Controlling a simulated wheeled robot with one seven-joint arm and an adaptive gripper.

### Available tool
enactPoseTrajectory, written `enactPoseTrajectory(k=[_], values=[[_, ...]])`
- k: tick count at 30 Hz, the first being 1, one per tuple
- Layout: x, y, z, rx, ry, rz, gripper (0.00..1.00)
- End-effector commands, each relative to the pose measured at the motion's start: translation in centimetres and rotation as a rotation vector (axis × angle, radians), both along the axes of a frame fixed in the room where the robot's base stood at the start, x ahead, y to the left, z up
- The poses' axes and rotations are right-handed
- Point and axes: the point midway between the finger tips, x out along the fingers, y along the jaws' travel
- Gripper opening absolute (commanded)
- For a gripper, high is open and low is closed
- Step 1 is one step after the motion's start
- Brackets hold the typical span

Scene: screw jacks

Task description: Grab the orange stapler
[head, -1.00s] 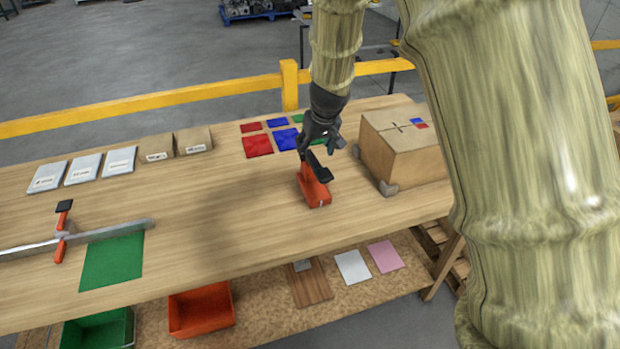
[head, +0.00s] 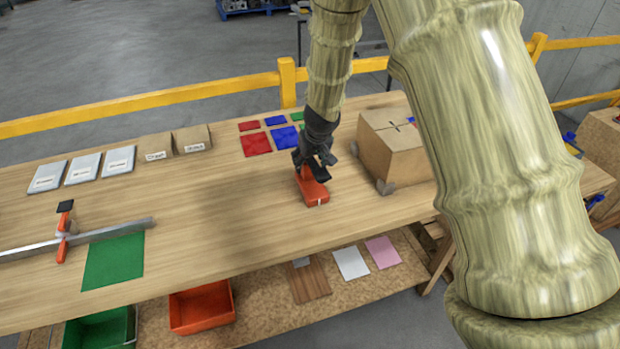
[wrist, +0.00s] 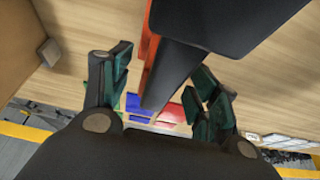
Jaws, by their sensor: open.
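The orange stapler (head: 312,189) lies on the wooden table, left of the cardboard box. In the wrist view its orange side (wrist: 149,45) and dark upper part (wrist: 172,72) lie between the fingers. My gripper (head: 312,165) is open and low over the stapler's far end, hiding that end in the head view. In the wrist view my gripper (wrist: 160,85) has one finger on each side of the stapler, with a gap visible on both sides.
The cardboard box (head: 392,150) with grey corner pieces stands close to the right of my gripper. Red, blue and green squares (head: 257,144) lie behind it. A metal bar with an orange clamp (head: 63,235) is at the left. The table between is clear.

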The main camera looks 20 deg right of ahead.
Motion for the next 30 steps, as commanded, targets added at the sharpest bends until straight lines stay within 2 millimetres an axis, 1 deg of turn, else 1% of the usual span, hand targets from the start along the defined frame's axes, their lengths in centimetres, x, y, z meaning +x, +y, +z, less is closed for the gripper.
enactPoseTrajectory(k=[8,11,15,17,18,30], values=[[0.07,0.00,-0.15,0.000,0.000,0.000,0.61],[0.07,0.00,-0.14,0.000,0.000,0.000,0.44],[0.07,-0.01,-0.13,0.000,0.000,0.000,0.19],[0.07,-0.01,-0.13,0.000,0.000,0.000,0.08],[0.07,-0.02,-0.13,0.000,0.000,0.000,0.01],[0.16,-0.03,0.02,-0.001,-0.003,0.000,0.00]])
